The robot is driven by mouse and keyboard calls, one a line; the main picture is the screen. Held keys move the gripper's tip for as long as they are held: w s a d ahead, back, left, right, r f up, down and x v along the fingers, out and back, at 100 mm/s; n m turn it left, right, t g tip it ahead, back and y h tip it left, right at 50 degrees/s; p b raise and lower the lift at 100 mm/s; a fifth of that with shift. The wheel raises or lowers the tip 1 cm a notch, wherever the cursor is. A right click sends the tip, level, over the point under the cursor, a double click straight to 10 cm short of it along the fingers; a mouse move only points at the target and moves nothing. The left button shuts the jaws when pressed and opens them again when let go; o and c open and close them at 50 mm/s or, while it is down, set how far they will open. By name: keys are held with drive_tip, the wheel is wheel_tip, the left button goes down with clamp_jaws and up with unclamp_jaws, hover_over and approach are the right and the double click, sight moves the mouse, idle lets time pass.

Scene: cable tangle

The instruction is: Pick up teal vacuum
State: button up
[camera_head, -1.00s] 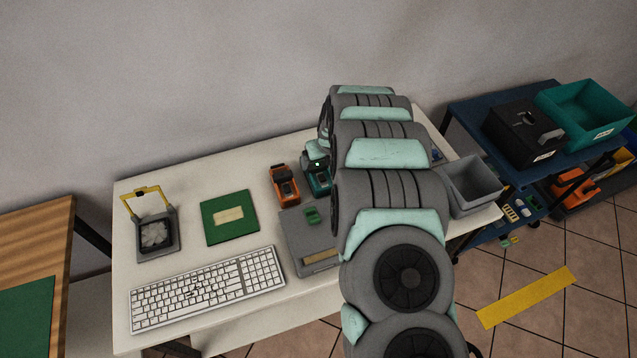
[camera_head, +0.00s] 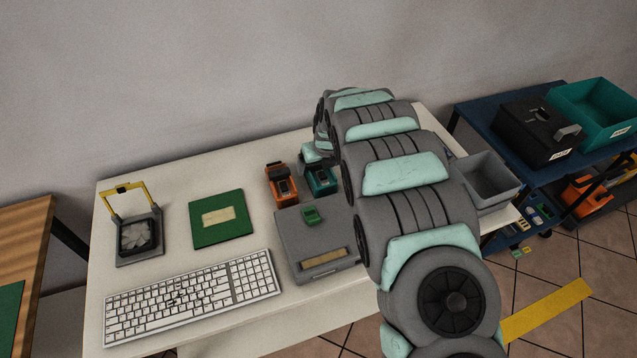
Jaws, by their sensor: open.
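The teal vacuum (camera_head: 320,181) is a small dark teal and black device standing on the white table, just right of a similar orange device (camera_head: 281,184). My arm reaches from the lower right over the table's right half. Its far end comes down behind and above the teal vacuum and hides part of it. The fingers of my gripper are hidden, so I cannot tell whether they touch the vacuum.
A white keyboard (camera_head: 190,300), a green board (camera_head: 222,237) and a fan with a yellow handle (camera_head: 135,235) are left. A grey bin (camera_head: 488,180) stands right.

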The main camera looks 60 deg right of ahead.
drive_tip(key=shift+w+d+f+b, duration=0.15)
drive_tip(key=shift+f+b, duration=0.25)
drive_tip(key=shift+f, duration=0.1)
drive_tip(key=shift+r, duration=0.1)
drive_tip(key=shift+c, duration=0.4)
drive_tip(key=c, duration=1.8)
drive_tip(key=shift+o, duration=0.2)
wheel_tip(320, 180, up, 28)
drive_tip(key=p, duration=2.8)
